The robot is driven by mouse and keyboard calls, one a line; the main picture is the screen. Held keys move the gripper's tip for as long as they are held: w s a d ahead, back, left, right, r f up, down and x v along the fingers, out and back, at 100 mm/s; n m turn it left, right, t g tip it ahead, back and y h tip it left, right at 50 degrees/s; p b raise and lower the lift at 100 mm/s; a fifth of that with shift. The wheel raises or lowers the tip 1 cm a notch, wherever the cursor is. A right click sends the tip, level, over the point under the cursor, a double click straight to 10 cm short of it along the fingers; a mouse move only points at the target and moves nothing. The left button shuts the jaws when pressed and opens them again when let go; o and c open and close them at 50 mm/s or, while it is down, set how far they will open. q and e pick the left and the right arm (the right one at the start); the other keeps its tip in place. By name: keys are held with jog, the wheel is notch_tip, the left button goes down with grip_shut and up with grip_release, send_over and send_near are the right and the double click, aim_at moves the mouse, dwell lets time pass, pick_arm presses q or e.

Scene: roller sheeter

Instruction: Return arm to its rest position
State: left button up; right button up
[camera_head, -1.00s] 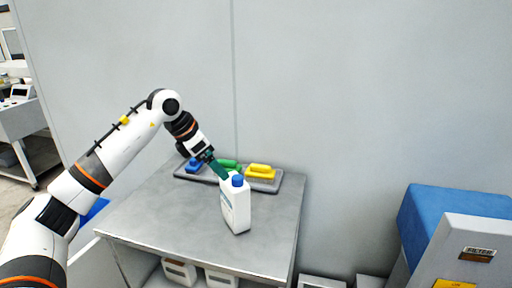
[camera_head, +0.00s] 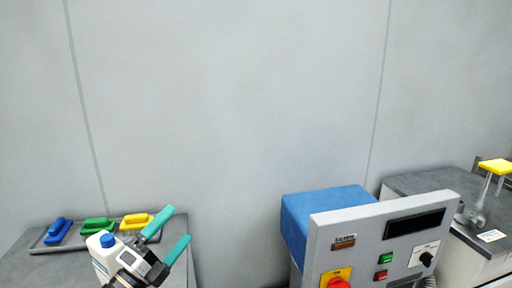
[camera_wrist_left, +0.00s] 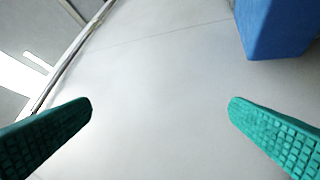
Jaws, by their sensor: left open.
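My left gripper (camera_head: 170,237) shows at the lower left of the head view, its two teal fingers spread apart with nothing between them. In the left wrist view the same open fingers (camera_wrist_left: 160,118) stand at the left and right, with bare floor or wall surface between them. The rest of my left arm is below the picture edge. My right gripper is in neither view. A white bottle with a blue cap (camera_head: 104,252) stands on the metal table, partly hidden behind my left gripper.
A tray (camera_head: 57,245) on the metal table (camera_head: 25,268) holds blue (camera_head: 58,231), green (camera_head: 98,226) and yellow (camera_head: 137,221) brushes. A machine with a grey control panel (camera_head: 375,245) and blue cover (camera_head: 322,206) stands right of my gripper. A grey bench (camera_head: 430,187) is at far right.

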pick_arm(q)
jog(key=s+a+f+n+g+y, duration=0.3)
jog(key=s+a+f+n+y, duration=0.15)
jog(key=f+n+y, duration=0.4)
jog(key=s+a+f+n+g+y, duration=0.3)
jog(key=s+f+n+y, duration=0.3)
jog(key=f+n, duration=0.6)
jog(key=s+d+f+n+g+h, duration=0.1)
jog(key=s+d+f+n+g, duration=0.1)
jog(key=s+f+g, duration=0.5)
jog(key=s+d+f+n+g+h, duration=0.2)
jog(key=s, duration=1)
notch_tip(320, 180, down, 28)
jog(key=s+g, duration=0.1)
jog(key=g, duration=0.1)
jog(key=s+a+f, duration=0.2)
jog(key=s+f, duration=1.2)
jog(key=s, duration=0.2)
jog(key=shift+s+a+f+m+g+y, duration=0.15)
jog(key=shift+a+f+m+g+y, duration=0.1)
jog(key=shift+a+m+g+y, duration=0.15)
